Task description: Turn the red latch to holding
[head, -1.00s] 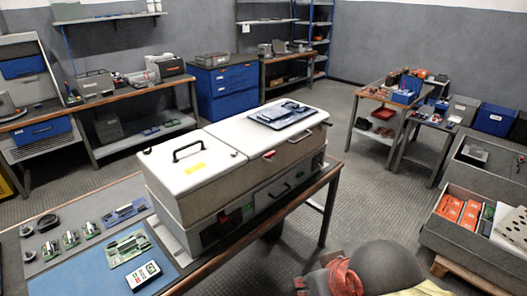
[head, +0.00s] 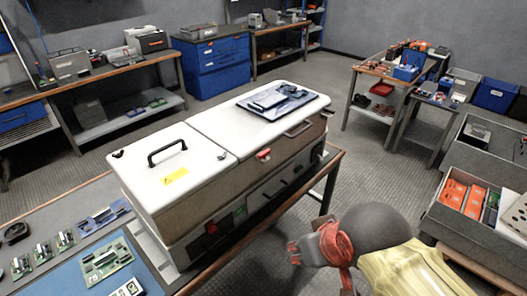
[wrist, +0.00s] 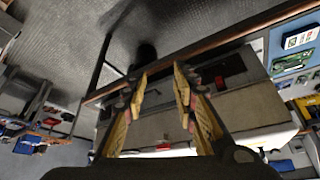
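The red latch (head: 263,154) sits on the upper front side of a large white-topped, beige case on the bench. A second small red part (head: 211,228) shows lower on that front, by a dark panel; a red part on a dark panel also shows in the wrist view (wrist: 219,80). My gripper (wrist: 160,72) is open and empty in the wrist view, its two yellowish fingers apart with the case's front beyond them. In the head view my gripper (head: 296,251) is in front of the case, to the lower right of the latch, and apart from it.
The case's bench (head: 335,155) has a wooden edge along the front. A blue mat (head: 70,279) with circuit boards lies at the left. A flat dark tray (head: 275,102) lies on the case. Open floor lies to the right, before an open bin (head: 440,222) of orange boxes.

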